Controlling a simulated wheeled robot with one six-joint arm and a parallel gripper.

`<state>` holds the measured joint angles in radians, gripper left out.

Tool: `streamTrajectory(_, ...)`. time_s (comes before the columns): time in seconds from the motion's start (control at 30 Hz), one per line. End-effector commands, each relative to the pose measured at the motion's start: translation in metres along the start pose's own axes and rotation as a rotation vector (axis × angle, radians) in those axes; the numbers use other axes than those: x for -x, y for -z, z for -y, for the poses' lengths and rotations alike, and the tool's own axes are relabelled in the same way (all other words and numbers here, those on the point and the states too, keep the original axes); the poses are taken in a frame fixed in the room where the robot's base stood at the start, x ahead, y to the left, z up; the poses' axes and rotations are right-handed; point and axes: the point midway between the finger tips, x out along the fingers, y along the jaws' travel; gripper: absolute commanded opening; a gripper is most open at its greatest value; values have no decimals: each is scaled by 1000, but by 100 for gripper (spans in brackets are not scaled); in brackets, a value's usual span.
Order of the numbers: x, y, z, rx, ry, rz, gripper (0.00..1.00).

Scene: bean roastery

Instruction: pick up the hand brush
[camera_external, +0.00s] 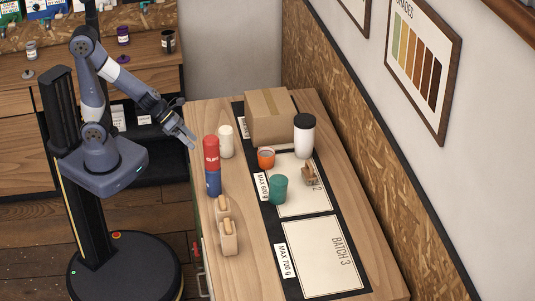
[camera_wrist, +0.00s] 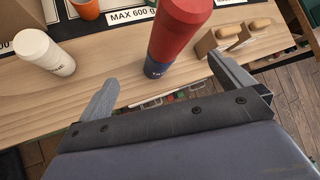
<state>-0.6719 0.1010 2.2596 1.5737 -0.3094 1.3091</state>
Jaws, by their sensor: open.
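My gripper (camera_external: 188,138) is open and empty, raised at the left edge of the table, near the white canister and the red and blue bottle. Its two fingers stand apart in the wrist view (camera_wrist: 162,70), with the bottle's foot between and beyond them. Two tan pieces with rounded wooden tops (camera_external: 222,207) (camera_external: 229,237) stand near the table's left edge; they also show in the wrist view (camera_wrist: 228,30) (camera_wrist: 259,23), beyond the right finger. A smaller brown piece (camera_external: 310,175) stands on the middle mat. I cannot tell for sure which of these is the hand brush.
The table (camera_external: 251,262) also bears the red and blue bottle (camera_external: 212,165), white canister (camera_external: 226,141), orange cup (camera_external: 266,158), teal cup (camera_external: 278,190), cardboard box (camera_external: 270,117) and black-lidded tumbler (camera_external: 303,136). The front mat (camera_external: 320,257) is clear. A wall runs along the right.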

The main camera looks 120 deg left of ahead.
Motion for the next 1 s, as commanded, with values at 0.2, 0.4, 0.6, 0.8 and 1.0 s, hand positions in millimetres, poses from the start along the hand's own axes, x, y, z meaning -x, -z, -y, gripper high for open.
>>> streamTrajectory(0.2, 0, 0, 0, 0, 0, 0, 100)
streamTrajectory(0.4, 0, 0, 0, 0, 0, 0, 92)
streamTrajectory(0.6, 0, 0, 0, 0, 0, 0, 75)
streamTrajectory(0.8, 0, 0, 0, 0, 0, 0, 59)
streamTrajectory(1.0, 0, 0, 0, 0, 0, 0, 53)
